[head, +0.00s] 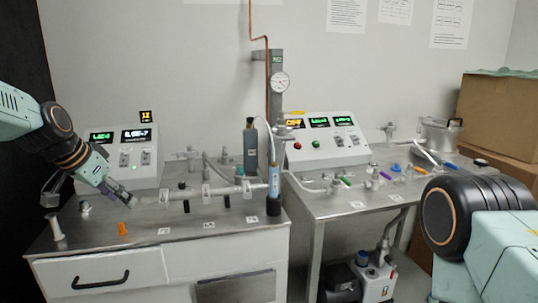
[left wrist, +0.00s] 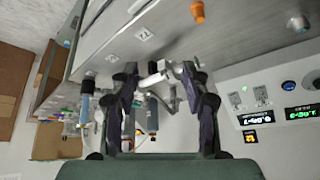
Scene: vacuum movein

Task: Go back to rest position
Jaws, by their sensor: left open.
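My left gripper (head: 122,196) reaches in from the left, low over the left bench, near the left end of the horizontal metal vacuum line (head: 205,192). In the left wrist view its two dark fingers (left wrist: 158,76) stand apart. Metal fittings of the line show between and behind them; I cannot tell whether the fingertips touch any. No held object can be made out. Of my right arm only a big joint and a pale link show at the lower right of the head view; its gripper is not visible.
The left bench (head: 110,243) carries a control box (head: 117,160), an orange cap (head: 123,229) and a blue upright tube (head: 274,183). A second bench (head: 335,206) on the right holds another control box (head: 328,143), coloured valves and a metal pot (head: 438,134). Cardboard boxes (head: 500,118) stand behind.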

